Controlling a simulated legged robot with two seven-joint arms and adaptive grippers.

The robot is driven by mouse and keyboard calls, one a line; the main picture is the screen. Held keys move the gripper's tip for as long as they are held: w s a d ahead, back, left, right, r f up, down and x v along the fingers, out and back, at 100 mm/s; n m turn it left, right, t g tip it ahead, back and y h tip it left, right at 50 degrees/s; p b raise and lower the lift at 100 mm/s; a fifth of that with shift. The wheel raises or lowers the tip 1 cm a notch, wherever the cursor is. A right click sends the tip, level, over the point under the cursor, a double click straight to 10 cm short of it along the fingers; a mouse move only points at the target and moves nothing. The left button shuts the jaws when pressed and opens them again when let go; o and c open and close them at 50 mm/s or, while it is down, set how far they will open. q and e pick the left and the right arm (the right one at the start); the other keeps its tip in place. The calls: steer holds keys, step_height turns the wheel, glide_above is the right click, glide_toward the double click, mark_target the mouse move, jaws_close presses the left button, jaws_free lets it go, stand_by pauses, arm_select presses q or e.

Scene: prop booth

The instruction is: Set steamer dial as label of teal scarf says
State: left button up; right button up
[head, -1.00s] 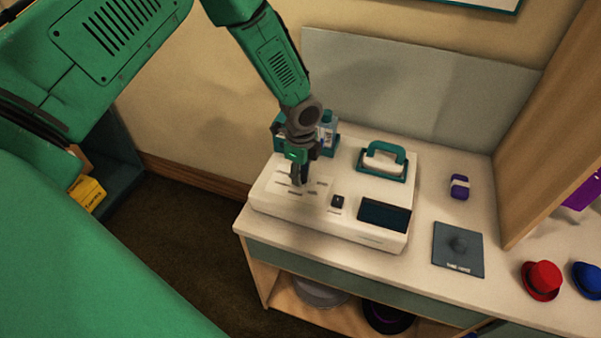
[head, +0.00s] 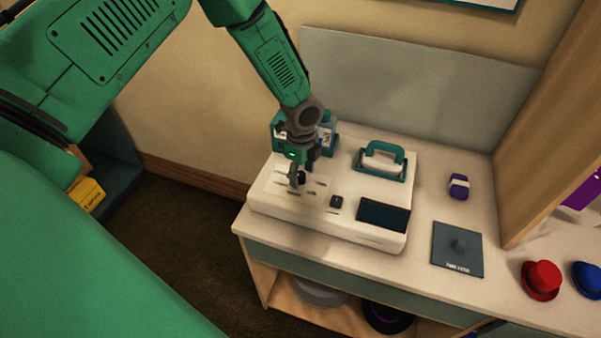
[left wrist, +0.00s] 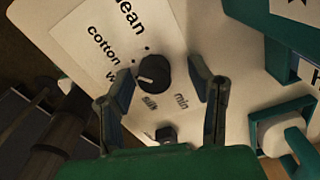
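The steamer base (head: 285,208) is a white box on the counter. Its black round dial (left wrist: 154,73) has a pale pointer mark that points left and slightly down in the left wrist view. Printed words lie around the dial; "cotton", "silk" and "min" are readable, others are cut off or covered. My left gripper (head: 297,181) is over the dial. In the left wrist view its two fingers (left wrist: 165,82) stand apart on either side of the dial, with gaps visible. No teal scarf or label of it can be made out. My right gripper is not in view.
A teal-handled steamer head (head: 383,155) rests on the base near a dark screen (head: 383,214) and a small black switch (head: 337,201). A teal caddy (head: 330,133) stands behind the gripper. Right of the base are a purple item (head: 459,187), a grey plate (head: 457,263) and hats (head: 541,280).

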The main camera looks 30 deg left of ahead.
mark_target(302, 173)
arm_select(q)
steer(key=shift+s+r, duration=0.1)
steer(key=shift+r, duration=0.15)
step_height(302, 173, up, 11)
steer(key=shift+r, duration=0.2)
stand_by(0.4)
